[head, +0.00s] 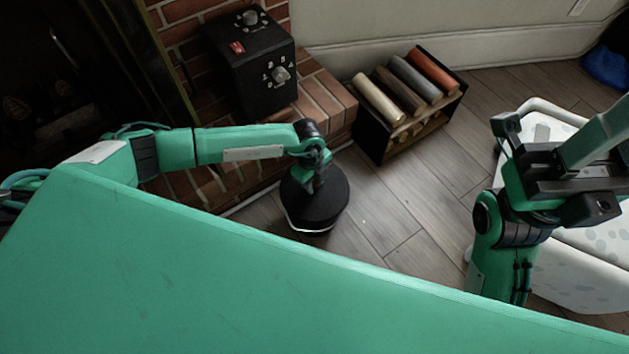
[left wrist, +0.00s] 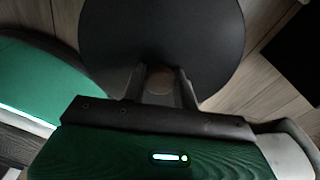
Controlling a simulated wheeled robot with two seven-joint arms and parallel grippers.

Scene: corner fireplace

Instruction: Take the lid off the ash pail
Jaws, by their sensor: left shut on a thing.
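The ash pail's round black lid (head: 332,208) shows from above in the head view, on the floor side of the brick hearth. A thin pale line runs along its front edge. The pail's body is hardly visible below, so I cannot tell whether the lid sits on it or is just above it. My left gripper (head: 314,186) reaches down over the lid's middle. In the left wrist view the lid (left wrist: 160,30) fills the top, and my left fingers (left wrist: 160,84) are shut on its small brownish knob (left wrist: 159,78). My right arm is at the right; its jaws are unclear.
A black box with knobs (head: 252,65) stands on the brick hearth (head: 325,92). A black rack with several coloured rolls (head: 405,90) is right of it. A white spotted piece (head: 590,270) lies behind my right arm. Wooden floor (head: 400,200) right of the pail is clear.

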